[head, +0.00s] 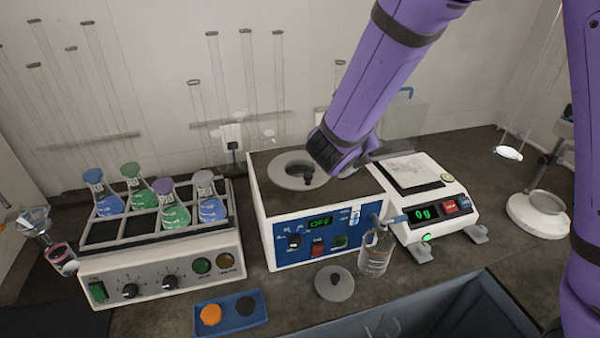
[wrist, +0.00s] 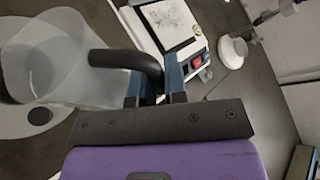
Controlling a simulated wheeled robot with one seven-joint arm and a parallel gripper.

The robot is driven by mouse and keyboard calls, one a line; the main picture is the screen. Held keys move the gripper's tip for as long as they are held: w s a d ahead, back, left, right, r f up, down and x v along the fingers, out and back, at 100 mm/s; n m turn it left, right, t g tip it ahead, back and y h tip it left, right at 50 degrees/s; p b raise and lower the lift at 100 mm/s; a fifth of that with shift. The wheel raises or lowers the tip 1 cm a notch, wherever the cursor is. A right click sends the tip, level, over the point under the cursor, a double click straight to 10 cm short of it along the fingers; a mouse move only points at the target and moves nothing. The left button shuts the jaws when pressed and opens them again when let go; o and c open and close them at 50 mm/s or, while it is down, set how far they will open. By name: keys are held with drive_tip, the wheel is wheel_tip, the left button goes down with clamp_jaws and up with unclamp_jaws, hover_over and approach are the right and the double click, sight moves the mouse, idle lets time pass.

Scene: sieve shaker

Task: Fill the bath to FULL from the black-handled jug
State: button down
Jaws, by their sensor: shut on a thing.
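The bath is the white box with a blue front panel (head: 282,245) in the middle of the bench in the head view; its display reads OFF. A grey ring (head: 280,178) lies on its dark top. My gripper (wrist: 156,92) is shut on the black handle of the translucent jug (wrist: 75,80) in the wrist view. The jug is beside the fingers, partly over a grey ring. Its contents and exact tilt are unclear. In the head view my gripper (head: 345,160) is above the bath's right side, and my arm hides the area behind it.
A balance (head: 450,208) reading 0g stands to the right. A clear container (head: 408,115) shows behind my arm. A beaker (head: 375,258) and round lid (head: 334,283) are in front. A flask rack (head: 115,245) stands left, and a blue tray (head: 240,322) in front.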

drive_tip(key=shift+a, duration=0.1)
drive_tip(key=shift+w+a+r+n+h, duration=0.1)
drive_tip(key=shift+w+a+n+h, duration=0.1)
drive_tip(key=shift+a+n+h, duration=0.1)
drive_tip(key=shift+w+a+r+n+g+h+p, duration=0.15)
drive_tip(key=shift+w+a+n+g+h+p, duration=0.2)
drive_tip(key=shift+a+n+h+p, duration=0.35)
idle(1.0)
drive_tip(key=shift+w+a+n+h, duration=0.3)
drive_tip(key=shift+a+n+h, duration=0.15)
drive_tip(key=shift+n, duration=0.45)
idle(1.9)
drive_tip(key=shift+s+d+r+m+y, duration=0.1)
drive_tip(key=shift+s+d+m+y, duration=0.2)
drive_tip(key=shift+d+m+y, duration=0.25)
drive_tip(key=shift+s+d+m+y, duration=0.2)
drive_tip(key=shift+d+m+y, duration=0.15)
drive_tip(key=shift+m, duration=0.3)
